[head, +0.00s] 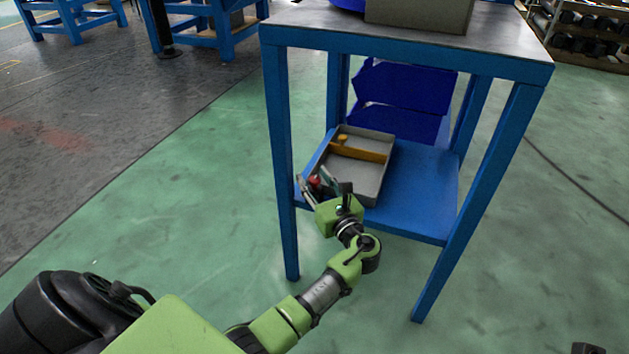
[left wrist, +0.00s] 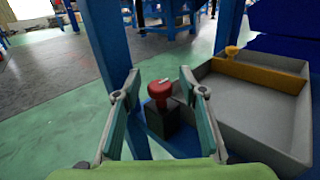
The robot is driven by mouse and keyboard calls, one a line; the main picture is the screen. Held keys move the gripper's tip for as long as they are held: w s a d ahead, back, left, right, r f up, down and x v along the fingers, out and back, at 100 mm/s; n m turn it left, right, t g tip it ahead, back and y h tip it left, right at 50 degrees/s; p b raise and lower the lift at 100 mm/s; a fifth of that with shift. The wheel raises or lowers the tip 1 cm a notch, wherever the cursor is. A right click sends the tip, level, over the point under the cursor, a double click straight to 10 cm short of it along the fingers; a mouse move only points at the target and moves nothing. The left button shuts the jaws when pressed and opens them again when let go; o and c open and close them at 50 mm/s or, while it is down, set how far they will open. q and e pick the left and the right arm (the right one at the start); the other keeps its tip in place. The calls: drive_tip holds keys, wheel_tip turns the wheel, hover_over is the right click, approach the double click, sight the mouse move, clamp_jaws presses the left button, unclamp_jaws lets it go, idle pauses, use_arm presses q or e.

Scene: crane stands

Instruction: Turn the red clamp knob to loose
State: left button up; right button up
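The red clamp knob (left wrist: 160,90) sits on top of a dark block (left wrist: 170,120) on the blue lower shelf. A small pale mark shows on its top. In the head view the knob (head: 315,182) is small and partly hidden by my gripper. My left gripper (left wrist: 162,84) is open. Its two fingers stand apart to the left and right of the knob, with visible gaps. In the head view the left gripper (head: 317,184) reaches in at the front left of the shelf. My right gripper is not recognisable in either view.
A grey tray (head: 372,186) with an orange bar (head: 358,151) across it lies right beside the knob. Blue table legs (head: 280,160) stand close to my left gripper. Blue bins (head: 405,88) are behind. The green floor in front is mostly clear.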

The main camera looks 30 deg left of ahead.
use_arm(q)
clamp_jaws()
